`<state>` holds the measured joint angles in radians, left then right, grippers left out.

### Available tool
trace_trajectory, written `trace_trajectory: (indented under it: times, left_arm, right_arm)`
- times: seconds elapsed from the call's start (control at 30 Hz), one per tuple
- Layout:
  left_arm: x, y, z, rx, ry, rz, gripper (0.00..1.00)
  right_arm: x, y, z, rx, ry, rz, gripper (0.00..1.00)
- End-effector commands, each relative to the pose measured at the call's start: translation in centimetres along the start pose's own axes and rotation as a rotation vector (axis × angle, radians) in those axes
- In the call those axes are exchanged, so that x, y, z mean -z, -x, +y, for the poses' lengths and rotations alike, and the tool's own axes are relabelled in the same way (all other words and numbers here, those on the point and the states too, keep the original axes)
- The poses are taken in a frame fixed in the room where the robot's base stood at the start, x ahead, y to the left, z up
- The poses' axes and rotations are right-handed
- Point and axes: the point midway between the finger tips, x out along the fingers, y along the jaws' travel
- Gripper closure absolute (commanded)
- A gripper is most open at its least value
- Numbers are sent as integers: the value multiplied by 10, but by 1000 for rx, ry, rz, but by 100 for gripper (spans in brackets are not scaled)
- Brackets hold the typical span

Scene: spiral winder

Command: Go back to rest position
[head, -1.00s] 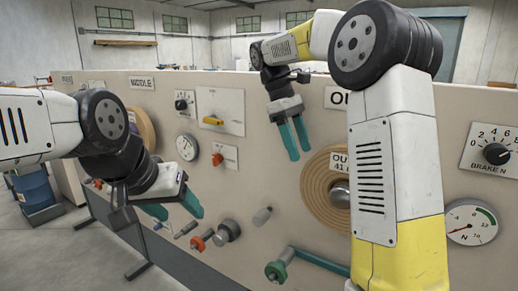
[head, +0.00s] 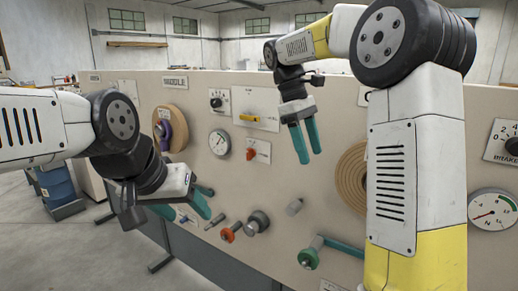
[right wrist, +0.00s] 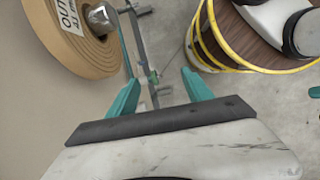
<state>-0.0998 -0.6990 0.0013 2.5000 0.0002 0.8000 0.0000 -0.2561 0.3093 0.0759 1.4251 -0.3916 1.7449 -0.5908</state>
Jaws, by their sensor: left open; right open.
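My left gripper (head: 187,203) has teal fingers and hangs at the lower left in the head view, in front of the winder panel (head: 330,110). It is open with nothing visible between its fingers. My right gripper (head: 307,158) hangs fingers down in front of the panel, left of the tan spool (head: 352,182). Its teal fingers are open and empty. In the right wrist view the fingers of my right gripper (right wrist: 165,95) are spread apart, with the tan spool (right wrist: 75,40) to their upper left.
The panel carries a yellow-handled switch (head: 249,118), a red knob (head: 251,154), a gauge (head: 219,142), a green-knobbed crank (head: 309,257) and a brake dial (head: 511,146). A yellow-rimmed round container (right wrist: 240,50) stands on the floor.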

Motion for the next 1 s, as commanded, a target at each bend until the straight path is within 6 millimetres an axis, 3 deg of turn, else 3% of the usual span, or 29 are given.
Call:
trace_trajectory:
  times: [0.47,0.67,0.8,1.0]
  left_arm:
    - [0,0,0,0,1,1,41]
    - [0,0,0,0,1,1,41]
    - [0,0,0,0,1,1,41]
    - [0,0,0,0,1,1,41]
  right_arm:
    - [-38,-10,-31,-23,-181,214,41]
    - [-66,-27,-63,-18,-366,408,41]
    - [-83,-48,-95,7,-549,592,41]
    - [-94,-78,-130,57,-773,807,41]
